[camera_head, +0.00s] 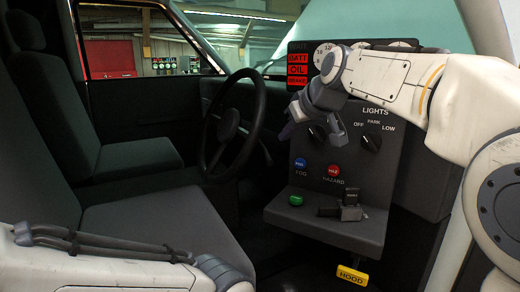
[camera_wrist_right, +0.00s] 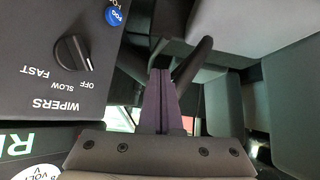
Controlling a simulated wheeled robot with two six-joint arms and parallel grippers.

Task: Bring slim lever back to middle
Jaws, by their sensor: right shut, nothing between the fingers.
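On the console shelf (camera_head: 325,232), a small dark upright lever with a label (camera_head: 351,195) stands by a grey block (camera_head: 350,213) and a short dark bar; I cannot tell for sure which piece is the slim lever. My right gripper (camera_head: 288,131) is shut and empty, in front of the upper left of the panel, above and left of these levers and apart from them. Its closed fingers (camera_wrist_right: 162,85) show in the right wrist view, pointing towards dark bars behind them. My left arm shows at the lower left, but its gripper is out of view.
The steering wheel (camera_head: 234,123) is left of the right gripper. The panel carries a blue fog button (camera_head: 300,164), a red hazard button (camera_head: 333,170) and a lights knob (camera_head: 371,141). The shelf has a green button (camera_head: 296,200). A yellow hood handle (camera_head: 352,275) hangs below. Seats fill the left.

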